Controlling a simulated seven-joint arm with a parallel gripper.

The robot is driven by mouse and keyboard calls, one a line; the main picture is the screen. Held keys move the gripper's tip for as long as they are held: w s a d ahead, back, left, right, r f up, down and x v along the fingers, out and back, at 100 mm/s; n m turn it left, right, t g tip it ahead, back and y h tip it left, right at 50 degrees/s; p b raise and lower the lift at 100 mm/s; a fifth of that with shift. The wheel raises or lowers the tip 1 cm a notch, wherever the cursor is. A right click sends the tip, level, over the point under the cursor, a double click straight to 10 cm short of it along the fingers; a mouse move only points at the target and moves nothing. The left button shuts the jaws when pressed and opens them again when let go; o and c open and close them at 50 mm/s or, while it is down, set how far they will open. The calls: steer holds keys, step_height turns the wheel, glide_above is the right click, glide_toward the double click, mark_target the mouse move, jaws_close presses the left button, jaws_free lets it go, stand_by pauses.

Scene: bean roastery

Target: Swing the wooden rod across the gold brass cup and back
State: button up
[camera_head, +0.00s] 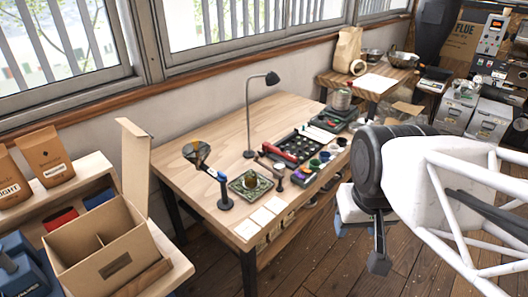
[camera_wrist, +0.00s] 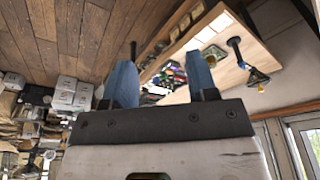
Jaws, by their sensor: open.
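The gold brass cup (camera_head: 250,182) sits on a dark green patterned square mat (camera_head: 241,192) near the front of the wooden table. A small dark wooden piece (camera_head: 279,171), perhaps the wooden rod, stands just right of the mat; its shape is too small to be sure of. My gripper (camera_head: 362,246) hangs off the table's right front side, over the floor and well apart from the cup. In the wrist view its two blue fingers (camera_wrist: 162,66) are spread with nothing between them. That view shows the table upside down, with the mat area small.
A blue-handled stand with a dark funnel (camera_head: 198,155) is left of the mat. A black desk lamp (camera_head: 249,120) rises behind it. White cards (camera_head: 262,216) lie in front. A black tray (camera_head: 300,142) and small jars are right. An open cardboard box (camera_head: 100,240) is at left.

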steer(key=shift+c, duration=0.5)
steer(key=w+a+n, duration=0.2)
steer(key=w+n, duration=0.1)
steer(key=w, duration=0.8)
steer(key=w+a+n+g, duration=0.1)
steer(key=w+a+n, duration=0.15)
steer(key=w, duration=0.85)
steer(key=w+a+n, duration=0.1)
steer(key=w+n, duration=0.3)
steer(key=w, duration=0.7)
steer(key=w+a+f+n, duration=0.2)
steer(key=w+f, duration=0.4)
steer(key=w, duration=0.3)
steer(key=w+a+f+n+g, duration=0.1)
steer(key=w+a+f+n, duration=0.2)
steer(key=w+a+f, duration=0.2)
steer(key=w+a+f+n, duration=0.3)
steer(key=w+f, duration=0.5)
steer(key=w, duration=0.6)
steer(key=shift+a+f+n+g, duration=0.25)
steer(key=shift+a+f+g, duration=0.1)
steer(key=shift+a, duration=0.15)
steer(key=shift+w+a+f, duration=0.1)
steer(key=shift+w+f, duration=0.1)
